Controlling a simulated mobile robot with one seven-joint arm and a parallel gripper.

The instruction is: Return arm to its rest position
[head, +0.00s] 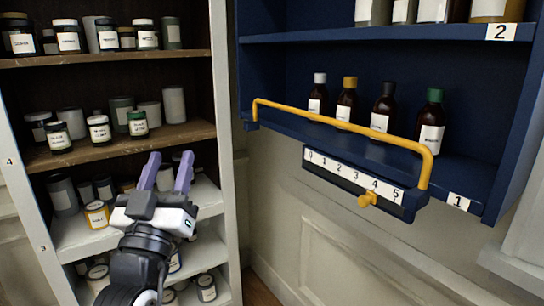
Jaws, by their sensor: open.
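My gripper (167,172) is in the lower left of the head view, at the end of my dark arm. Part of my arm is cut off by the bottom edge.
The left unit holds several labelled jars, including a yellow one (97,215). At right, a blue cabinet (385,36) holds several brown bottles behind a yellow rail (345,124). A numbered scale (352,176) with a yellow knob (366,200) hangs below. Pale panelling (335,245) lies beneath.

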